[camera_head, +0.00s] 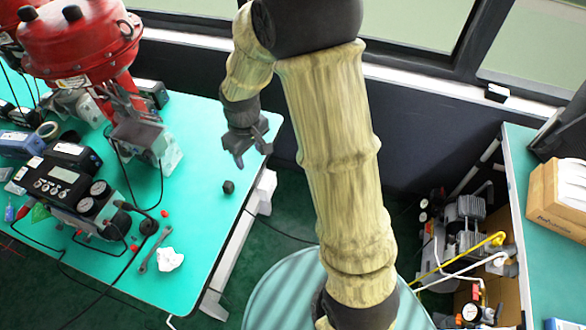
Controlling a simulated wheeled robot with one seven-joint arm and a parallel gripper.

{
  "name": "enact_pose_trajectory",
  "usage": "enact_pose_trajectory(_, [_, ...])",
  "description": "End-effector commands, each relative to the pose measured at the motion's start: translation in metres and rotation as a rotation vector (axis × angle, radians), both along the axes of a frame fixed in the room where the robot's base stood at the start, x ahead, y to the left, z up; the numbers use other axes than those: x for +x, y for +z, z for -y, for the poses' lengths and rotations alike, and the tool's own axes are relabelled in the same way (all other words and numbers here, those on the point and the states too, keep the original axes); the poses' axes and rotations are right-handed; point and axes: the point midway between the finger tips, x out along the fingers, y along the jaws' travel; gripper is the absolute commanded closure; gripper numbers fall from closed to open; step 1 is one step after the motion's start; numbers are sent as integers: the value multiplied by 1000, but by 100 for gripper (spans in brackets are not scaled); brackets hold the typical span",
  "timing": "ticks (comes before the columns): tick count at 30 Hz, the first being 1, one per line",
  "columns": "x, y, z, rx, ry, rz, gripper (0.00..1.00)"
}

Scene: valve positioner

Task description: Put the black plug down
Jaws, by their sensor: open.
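The black plug (228,187) is a small dark piece on the green table (212,220), near its right edge. My gripper (253,154) hangs above the table's right edge with its fingers pointing down and apart. It is open and holds nothing that I can see. The plug shows below and a little left of the fingers, with a visible gap between them.
A red valve actuator (80,45) stands at the table's back left. A positioner with gauges (75,190) sits in front of it. A wrench (155,248), a white crumpled cloth (169,259) and small red caps lie near the front. Bare tabletop surrounds the plug.

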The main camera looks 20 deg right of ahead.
Motion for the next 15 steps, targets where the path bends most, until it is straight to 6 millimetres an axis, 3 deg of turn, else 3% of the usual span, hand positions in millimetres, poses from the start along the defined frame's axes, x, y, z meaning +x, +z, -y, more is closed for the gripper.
enact_pose_trajectory(3, [-34,22,28,17,-153,41,48])
enact_pose_trajectory(9, [-94,44,63,56,-404,103,48])
enact_pose_trajectory(15, [-126,49,77,83,-533,132,48])
